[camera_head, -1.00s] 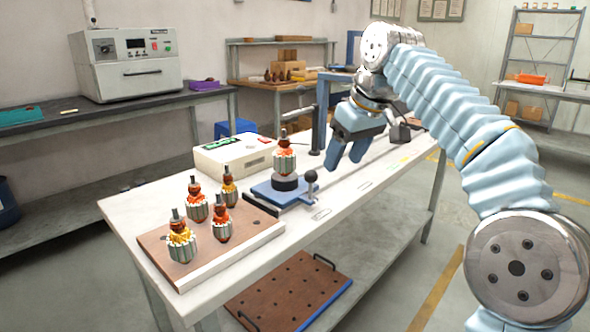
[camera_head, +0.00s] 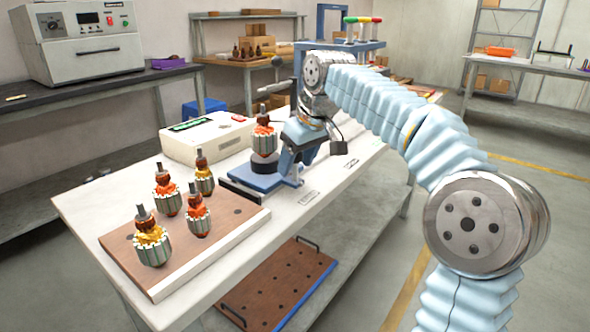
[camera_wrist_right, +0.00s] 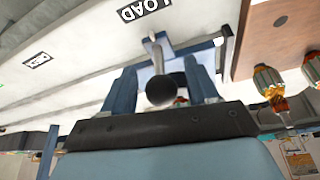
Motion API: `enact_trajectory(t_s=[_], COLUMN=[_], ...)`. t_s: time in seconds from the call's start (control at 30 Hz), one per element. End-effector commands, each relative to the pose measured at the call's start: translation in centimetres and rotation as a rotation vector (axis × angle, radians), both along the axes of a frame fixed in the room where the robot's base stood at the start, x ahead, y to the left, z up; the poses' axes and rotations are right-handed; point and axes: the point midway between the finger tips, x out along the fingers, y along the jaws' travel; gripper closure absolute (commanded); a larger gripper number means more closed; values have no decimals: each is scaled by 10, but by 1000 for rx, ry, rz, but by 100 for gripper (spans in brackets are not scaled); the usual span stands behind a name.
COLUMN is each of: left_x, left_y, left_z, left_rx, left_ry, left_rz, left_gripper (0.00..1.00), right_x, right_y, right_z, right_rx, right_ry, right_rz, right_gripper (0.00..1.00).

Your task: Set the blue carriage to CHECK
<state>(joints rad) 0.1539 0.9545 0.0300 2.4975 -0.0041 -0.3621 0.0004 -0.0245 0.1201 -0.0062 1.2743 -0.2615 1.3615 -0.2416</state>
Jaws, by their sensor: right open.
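The blue carriage (camera_head: 240,178) sits on the white bench and carries an armature (camera_head: 264,142) upright on a dark round base. My right gripper (camera_head: 296,172) is at the carriage's right side and hides its knob in the head view. In the right wrist view, the black ball knob (camera_wrist_right: 160,90) is between the open fingers of my right gripper (camera_wrist_right: 164,84), with its light stem behind. I cannot tell whether the fingers touch it. A LOAD label (camera_wrist_right: 143,9) lies beside the carriage. A second label (camera_wrist_right: 37,60) is farther left, too small to read. My left gripper is not seen.
A brown board (camera_head: 118,243) with several armatures stands at the bench's near end. A white box (camera_head: 207,138) with a green display is behind the carriage. Bench labels (camera_head: 309,198) lie along the front edge. The bench right of my gripper looks mostly clear.

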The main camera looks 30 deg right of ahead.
Motion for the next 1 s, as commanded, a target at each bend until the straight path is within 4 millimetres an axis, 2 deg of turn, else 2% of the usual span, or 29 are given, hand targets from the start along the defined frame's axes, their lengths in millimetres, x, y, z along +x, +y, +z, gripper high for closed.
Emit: enact_trajectory(t_s=[0.17,0.47,0.87,1.0], left_x=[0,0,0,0], left_y=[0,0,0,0], left_z=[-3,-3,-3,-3], left_rx=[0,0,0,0], left_ry=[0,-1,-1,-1], left_rz=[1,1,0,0], left_gripper=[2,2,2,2], right_x=[6,7,7,7], right_y=[1,1,1,1], right_z=[-15,-17,-17,-17], right_rx=[0,0,0,0], right_ry=[1,0,0,0], right_rz=[0,0,0,0], right_gripper=[41,41,100,100])
